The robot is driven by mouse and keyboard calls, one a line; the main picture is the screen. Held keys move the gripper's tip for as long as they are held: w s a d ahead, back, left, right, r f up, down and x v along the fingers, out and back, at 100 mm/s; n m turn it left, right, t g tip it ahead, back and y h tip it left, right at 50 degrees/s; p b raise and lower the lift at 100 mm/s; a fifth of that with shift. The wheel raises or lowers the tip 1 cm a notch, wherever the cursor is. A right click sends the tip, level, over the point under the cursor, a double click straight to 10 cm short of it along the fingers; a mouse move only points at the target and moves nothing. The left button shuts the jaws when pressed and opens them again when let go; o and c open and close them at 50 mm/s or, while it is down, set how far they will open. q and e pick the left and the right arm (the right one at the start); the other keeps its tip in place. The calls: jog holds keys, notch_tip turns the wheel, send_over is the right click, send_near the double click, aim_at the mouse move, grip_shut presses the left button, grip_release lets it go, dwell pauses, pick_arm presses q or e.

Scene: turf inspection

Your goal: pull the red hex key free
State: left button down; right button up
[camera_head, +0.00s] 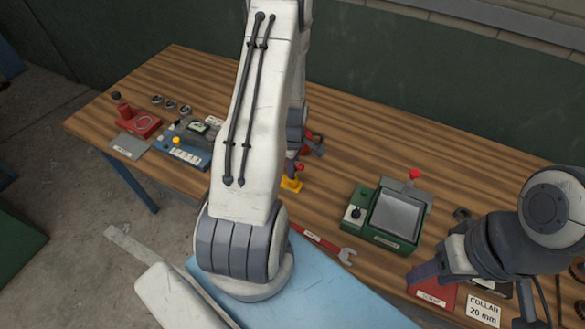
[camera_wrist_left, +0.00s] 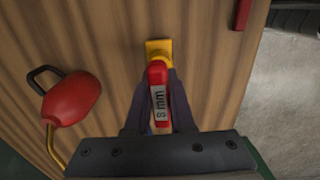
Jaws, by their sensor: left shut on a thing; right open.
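The red hex key (camera_wrist_left: 158,90) carries a label reading "8 mm" and stands in a small yellow holder (camera_wrist_left: 158,47). In the left wrist view, my left gripper (camera_wrist_left: 159,100) has its dark fingers on both sides of the key, shut on it. In the head view, the key's red top (camera_head: 299,168) and the yellow holder (camera_head: 291,184) show just right of my left arm, which hides most of that gripper. My right gripper (camera_head: 535,303) is open at the lower right, partly cut off by the frame; nothing shows between its fingers.
Bare wood surrounds the holder.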

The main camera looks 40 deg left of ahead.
pick_arm(q)
jog(key=shift+r+p, duration=1.55)
jog(key=shift+r, duration=0.55)
jog(key=shift+r+p, duration=2)
jog(key=shift+r, duration=0.55)
jog(key=shift+f, duration=0.1)
